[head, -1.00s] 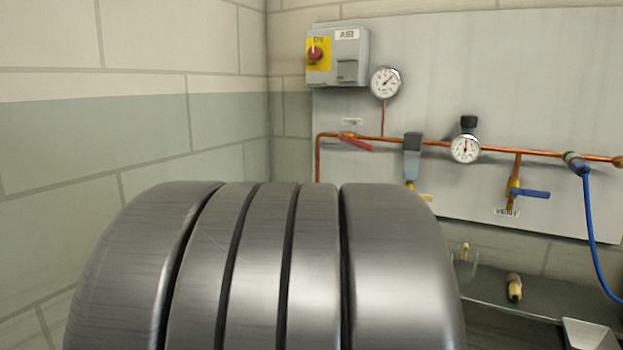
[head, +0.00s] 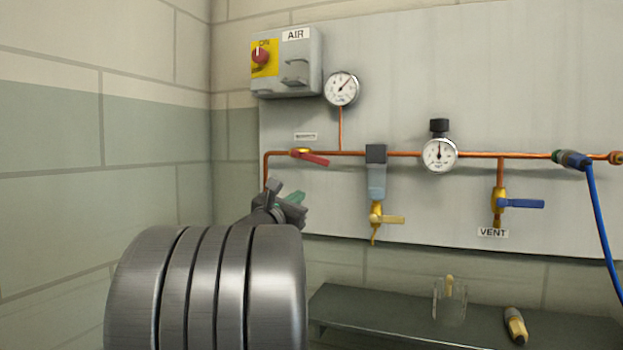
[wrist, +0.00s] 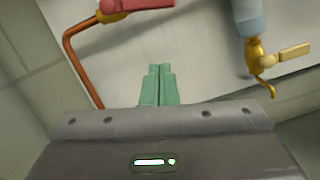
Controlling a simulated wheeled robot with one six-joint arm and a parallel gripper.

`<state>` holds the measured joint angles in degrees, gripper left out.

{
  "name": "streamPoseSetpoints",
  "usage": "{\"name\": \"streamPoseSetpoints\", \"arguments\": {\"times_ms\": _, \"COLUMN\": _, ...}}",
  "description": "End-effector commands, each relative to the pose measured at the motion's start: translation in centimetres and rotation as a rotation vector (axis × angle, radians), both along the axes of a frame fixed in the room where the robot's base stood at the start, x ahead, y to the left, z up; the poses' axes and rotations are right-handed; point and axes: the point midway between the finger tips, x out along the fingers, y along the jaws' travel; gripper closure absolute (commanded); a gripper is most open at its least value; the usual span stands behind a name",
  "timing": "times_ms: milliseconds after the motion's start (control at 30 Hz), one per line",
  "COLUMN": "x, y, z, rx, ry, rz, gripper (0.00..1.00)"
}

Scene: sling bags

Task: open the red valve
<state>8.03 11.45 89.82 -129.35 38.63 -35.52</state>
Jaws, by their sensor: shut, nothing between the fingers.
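The red valve (head: 315,159) is a red lever on a brass body, set in the copper pipe at the left of the wall panel. Its lever points right and slightly down, at an angle to the pipe. In the wrist view the red lever (wrist: 138,5) is at the top edge, partly cut off. My gripper (head: 296,197) is below the lever in the head view, apart from it. In the wrist view its green fingers (wrist: 159,85) are together and empty, pointing up toward the panel below the lever.
A filter with a yellow drain tap (head: 388,219) hangs to the right of my gripper. Gauges (head: 440,155), a blue vent lever (head: 522,203) and a blue hose (head: 597,220) are farther right. An AIR switch box (head: 288,62) is above. A dark shelf (head: 380,318) is below.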

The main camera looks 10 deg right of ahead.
Motion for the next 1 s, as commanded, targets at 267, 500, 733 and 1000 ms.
{"name": "streamPoseSetpoints", "arguments": {"times_ms": 267, "x": 4.5, "y": -3.6, "z": 1.2, "rx": 0.002, "ry": 0.0, "rz": -0.002, "gripper": 1.0}}
{"name": "streamPoseSetpoints", "arguments": {"times_ms": 500, "x": 5.1, "y": -4.8, "z": 4.2, "rx": 0.003, "ry": -0.003, "rz": 0.001, "gripper": 1.0}}
{"name": "streamPoseSetpoints", "arguments": {"times_ms": 733, "x": 4.8, "y": -5.1, "z": 5.4, "rx": 0.001, "ry": 0.0, "rz": 0.001, "gripper": 1.0}}
{"name": "streamPoseSetpoints", "arguments": {"times_ms": 1000, "x": 4.8, "y": -5.1, "z": 5.5, "rx": 0.002, "ry": 0.001, "rz": 0.001, "gripper": 1.0}}
